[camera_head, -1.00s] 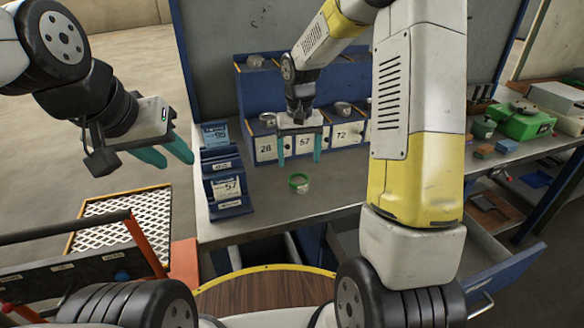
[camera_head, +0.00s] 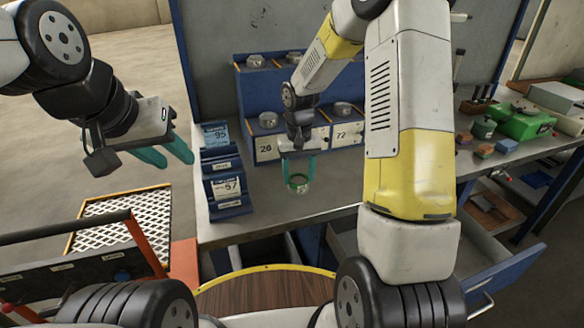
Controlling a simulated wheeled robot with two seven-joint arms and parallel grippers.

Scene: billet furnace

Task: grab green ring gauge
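The green ring gauge (camera_head: 298,187) lies on the grey workbench top, in front of the blue rack. My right gripper (camera_head: 298,176) points down over it, with its teal fingers apart, one on each side of the ring. I cannot tell whether the fingers touch it. My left gripper (camera_head: 177,161) hangs left of the bench, away from the ring. Its teal fingers are apart, with nothing between them.
The blue rack (camera_head: 245,107) behind holds metal rings and number labels 26 and 72. A blue card holder (camera_head: 228,203) stands left of the ring. A green box (camera_head: 522,122) and small blocks lie on the right. The bench (camera_head: 265,215) is clear around the ring.

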